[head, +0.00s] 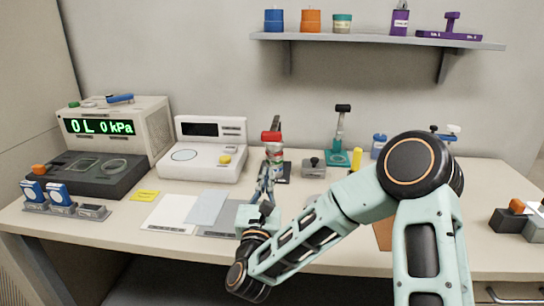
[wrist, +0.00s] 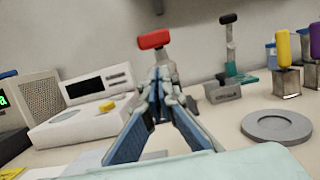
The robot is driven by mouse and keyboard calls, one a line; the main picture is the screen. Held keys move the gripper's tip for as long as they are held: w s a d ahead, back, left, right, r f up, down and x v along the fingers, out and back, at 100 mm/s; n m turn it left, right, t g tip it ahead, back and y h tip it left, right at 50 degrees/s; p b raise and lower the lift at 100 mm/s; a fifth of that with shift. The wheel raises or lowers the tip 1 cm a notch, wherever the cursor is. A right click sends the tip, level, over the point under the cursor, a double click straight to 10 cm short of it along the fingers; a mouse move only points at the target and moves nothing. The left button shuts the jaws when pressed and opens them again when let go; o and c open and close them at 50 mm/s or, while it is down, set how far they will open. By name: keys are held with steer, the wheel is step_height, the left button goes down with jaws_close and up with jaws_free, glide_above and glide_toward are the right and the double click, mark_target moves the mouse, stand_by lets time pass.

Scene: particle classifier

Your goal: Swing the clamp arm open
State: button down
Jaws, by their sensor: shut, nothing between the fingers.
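A device with a red-topped handle (head: 271,137) stands near the middle of the table, on a dark base (head: 284,172); I take it to be the clamp. In the wrist view its red bar (wrist: 154,40) sits on a grey arm, straight beyond my fingers. My gripper (head: 268,168) is shut and empty, pointing at it from the front. In the wrist view my gripper (wrist: 160,82) overlaps the lower part of the device and hides it. I cannot tell whether the fingertips touch it.
A white instrument (head: 210,155) and a pressure readout box (head: 115,128) stand on the left. A small grey block (head: 313,168) and a teal stand with a black knob (head: 340,140) stand close on the right. Flat sheets (head: 168,214) lie in front. A shelf (head: 375,40) hangs above.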

steer(key=x, duration=1)
steer(key=shift+a+r, duration=0.1)
steer(key=shift+r, duration=0.05)
